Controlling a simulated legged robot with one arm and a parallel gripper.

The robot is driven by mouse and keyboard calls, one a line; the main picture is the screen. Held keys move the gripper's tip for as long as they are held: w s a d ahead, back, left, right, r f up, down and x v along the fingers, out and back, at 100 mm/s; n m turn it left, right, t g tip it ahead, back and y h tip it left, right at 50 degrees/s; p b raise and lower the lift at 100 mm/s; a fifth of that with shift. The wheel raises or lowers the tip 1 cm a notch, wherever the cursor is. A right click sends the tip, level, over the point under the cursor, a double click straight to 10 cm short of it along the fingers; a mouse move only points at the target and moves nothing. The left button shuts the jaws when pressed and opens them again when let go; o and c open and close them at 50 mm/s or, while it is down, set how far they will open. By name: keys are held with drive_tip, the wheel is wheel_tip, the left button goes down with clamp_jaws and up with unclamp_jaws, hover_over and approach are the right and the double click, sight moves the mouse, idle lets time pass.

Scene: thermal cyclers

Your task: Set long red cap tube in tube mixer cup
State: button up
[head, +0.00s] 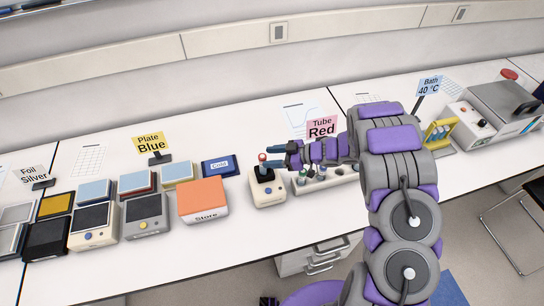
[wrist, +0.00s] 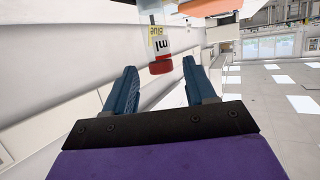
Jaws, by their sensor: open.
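The tube mixer (head: 268,191) is a small cream box with a dark cup (head: 265,176) on top, left of the pink Tube Red sign. The red cap tube (head: 263,162) stands about upright at the cup, its lower end seemingly inside. In the wrist view the tube (wrist: 159,42) appears cap down, with its red cap (wrist: 160,67) in line with the gap between the fingers. My gripper (head: 275,157) is open, its blue fingers pointing left at the tube. In the wrist view the open gripper (wrist: 160,82) holds nothing, and the tube shows just past the fingertips.
A rack with several tubes (head: 305,180) sits under my arm, partly hidden. The orange-topped Store box (head: 203,200) stands left of the mixer, and a blue Cold block (head: 220,166) lies behind it. The Bath machine (head: 495,110) is far right. Bare bench lies in front of the mixer.

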drive_tip(key=p+v, duration=0.2)
drive_tip(key=v, duration=1)
drive_tip(key=w+d+r+m+t+h, duration=0.4)
drive_tip(key=w+d+r+t+h, duration=0.4)
drive_tip(key=w+d+r+h, duration=0.3)
drive_tip(key=s+d+r+m+h, duration=0.65)
drive_tip(key=d+r, duration=0.25)
drive_tip(key=r, duration=0.2)
drive_tip(key=s+a+r+m+g+h, duration=0.15)
drive_tip(key=s+m+g, duration=0.4)
drive_tip(key=s, duration=1.25)
drive_tip(key=s+a+f+g+y, duration=0.1)
drive_tip(key=s+a+g+y, duration=0.1)
drive_tip(key=s+a, duration=0.6)
drive_tip(key=s+a+f+g+y, duration=0.2)
drive_tip(key=s+a, duration=0.6)
drive_tip(key=s, duration=0.9)
drive_tip(key=g+y, duration=0.1)
drive_tip(key=g, duration=0.1)
drive_tip(key=shift+a+g, duration=0.15)
drive_tip(key=shift+g, duration=0.2)
